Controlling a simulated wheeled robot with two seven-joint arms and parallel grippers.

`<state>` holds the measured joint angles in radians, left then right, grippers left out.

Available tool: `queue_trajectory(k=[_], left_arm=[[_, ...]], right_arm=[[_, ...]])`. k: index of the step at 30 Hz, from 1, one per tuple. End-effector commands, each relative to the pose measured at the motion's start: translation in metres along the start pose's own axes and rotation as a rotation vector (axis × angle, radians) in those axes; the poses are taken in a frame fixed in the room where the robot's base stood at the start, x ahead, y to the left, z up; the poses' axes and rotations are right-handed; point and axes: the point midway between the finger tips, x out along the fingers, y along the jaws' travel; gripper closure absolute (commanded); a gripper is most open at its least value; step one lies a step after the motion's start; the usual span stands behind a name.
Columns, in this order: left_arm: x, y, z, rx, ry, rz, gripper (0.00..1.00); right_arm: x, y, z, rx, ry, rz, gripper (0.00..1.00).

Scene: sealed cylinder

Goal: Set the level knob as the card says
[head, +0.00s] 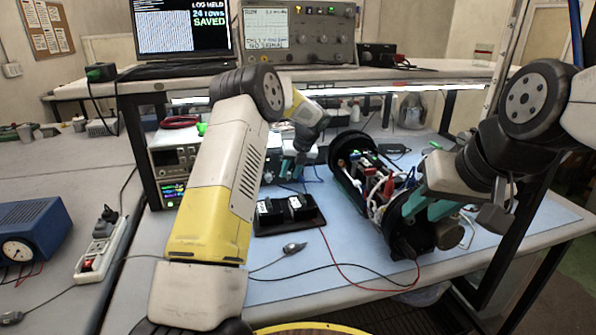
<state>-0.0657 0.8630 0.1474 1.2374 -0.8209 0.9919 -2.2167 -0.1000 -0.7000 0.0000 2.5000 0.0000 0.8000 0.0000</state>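I cannot make out the level knob or the card for certain. Two stacked bench instruments with small screens (174,158) stand under the shelf at left, partly hidden by my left arm. My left gripper (292,168) points down behind the black tray, near a dark box; its teal fingertips are small and partly hidden. An opened cylinder (348,158) with black end rings, wires and circuit boards lies on the blue mat. My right gripper (412,212), with teal fingers, is at its near end by the black ring (408,240); I cannot tell whether it grips anything.
A black tray (289,228) holds two dark blocks on the mat (345,268). Red and black leads cross the mat. A monitor (181,28) reading "SAVED" and an oscilloscope (299,32) stand on the shelf. A blue meter box (32,232) and power strip (97,255) are at left.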

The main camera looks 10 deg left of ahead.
Motion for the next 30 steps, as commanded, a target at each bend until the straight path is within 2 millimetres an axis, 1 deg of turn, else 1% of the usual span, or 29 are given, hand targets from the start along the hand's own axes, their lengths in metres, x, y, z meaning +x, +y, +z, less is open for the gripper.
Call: queue_trajectory(k=[8, 9, 11, 12, 14, 30], left_arm=[[0.0032, 0.0002, 0.0002, -0.001, 0.0, 0.0, 0.69], [0.0031, 0.0002, 0.0002, -0.001, 0.0, 0.0, 0.71], [0.0031, 0.0002, 0.0001, -0.001, 0.0, 0.0, 0.82], [0.0031, 0.0002, 0.0001, -0.001, 0.0, 0.0, 0.9], [0.003, 0.0002, 0.0001, 0.0, 0.0, 0.0, 1.0], [0.003, 0.0004, -0.0001, -0.004, 0.0, -0.01, 1.0]], right_arm=[[0.0, 0.0, 0.0, 0.0, 0.0, 0.0, 0.69], [0.0, 0.0, 0.0, 0.0, 0.0, 0.0, 0.69], [0.0, 0.0, 0.0, 0.0, 0.0, 0.0, 0.69], [0.0, 0.0, 0.0, 0.0, 0.0, 0.0, 0.69], [0.0, 0.0, 0.0, 0.0, 0.0, 0.0, 0.69], [0.0, 0.0, 0.0, 0.0, 0.0, 0.0, 0.69]])
